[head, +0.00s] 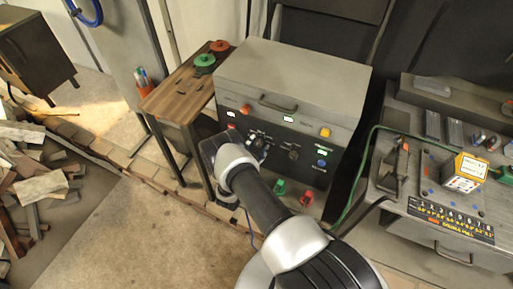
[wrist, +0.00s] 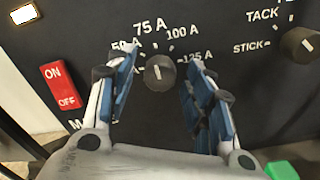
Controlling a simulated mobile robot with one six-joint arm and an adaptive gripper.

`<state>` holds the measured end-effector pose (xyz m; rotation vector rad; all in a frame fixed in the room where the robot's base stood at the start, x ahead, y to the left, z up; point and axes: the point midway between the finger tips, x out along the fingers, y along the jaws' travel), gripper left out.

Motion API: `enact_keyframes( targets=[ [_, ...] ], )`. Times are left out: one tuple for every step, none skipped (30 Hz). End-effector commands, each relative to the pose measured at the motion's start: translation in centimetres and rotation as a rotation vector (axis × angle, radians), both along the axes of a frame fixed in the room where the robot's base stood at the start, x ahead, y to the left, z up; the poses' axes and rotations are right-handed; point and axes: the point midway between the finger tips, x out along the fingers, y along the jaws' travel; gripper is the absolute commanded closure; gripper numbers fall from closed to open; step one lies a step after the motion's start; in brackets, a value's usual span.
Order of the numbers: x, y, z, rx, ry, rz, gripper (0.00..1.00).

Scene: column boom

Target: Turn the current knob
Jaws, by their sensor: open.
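The current knob (wrist: 159,73) is a round grey knob on the black front panel of the welding machine (head: 290,85). Labels from 50 A to 125 A arc around it, and its white pointer mark points up. In the wrist view my gripper (wrist: 160,75) is open, its blue-padded fingers left and right of the knob. I see a gap on both sides, with no clear contact. In the head view my arm and gripper (head: 258,150) reach the panel's lower left, and the current knob is hard to make out there.
A second knob (wrist: 300,44) marked TACK and STICK sits to the right. A red ON/OFF switch (wrist: 61,86) is at the left. A wooden side table (head: 185,95) stands left of the machine. A metal workbench (head: 420,190) with tools and a box stands right.

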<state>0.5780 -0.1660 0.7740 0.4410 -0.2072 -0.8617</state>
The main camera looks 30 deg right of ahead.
Motion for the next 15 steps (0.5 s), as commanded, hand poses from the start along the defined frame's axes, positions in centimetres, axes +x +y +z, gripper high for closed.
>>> enact_keyframes(
  targets=[
    [0.02, 0.0, 0.02, 0.0, 0.0, 0.0, 0.52],
    [0.0, 0.0, 0.01, 0.0, 0.0, 0.0, 0.52],
    [0.0, 0.02, 0.02, 0.0, 0.0, 0.0, 0.52],
    [0.0, 0.01, 0.01, 0.0, 0.0, 0.0, 0.52],
    [-0.01, 0.02, 0.01, 0.0, 0.0, 0.0, 0.53],
    [-0.01, 0.02, 0.01, 0.0, 0.0, 0.0, 0.56],
    [-0.02, 0.03, 0.01, 0.0, 0.0, 0.0, 0.58],
    [-0.02, 0.03, 0.01, 0.0, 0.0, 0.0, 0.6],
    [-0.01, 0.03, 0.0, 0.0, 0.0, 0.0, 0.63],
    [-0.02, 0.03, 0.01, 0.0, 0.0, 0.0, 0.65],
    [-0.03, 0.03, 0.0, 0.0, 0.0, 0.0, 0.67],
    [-0.03, 0.03, 0.0, 0.0, 0.0, 0.0, 0.69],
    [-0.03, 0.04, 0.0, 0.0, 0.0, 0.0, 0.71],
    [-0.03, 0.04, 0.0, 0.0, 0.0, 0.0, 0.73],
    [-0.03, 0.04, 0.0, 0.0, 0.0, 0.0, 0.76]
  ],
)
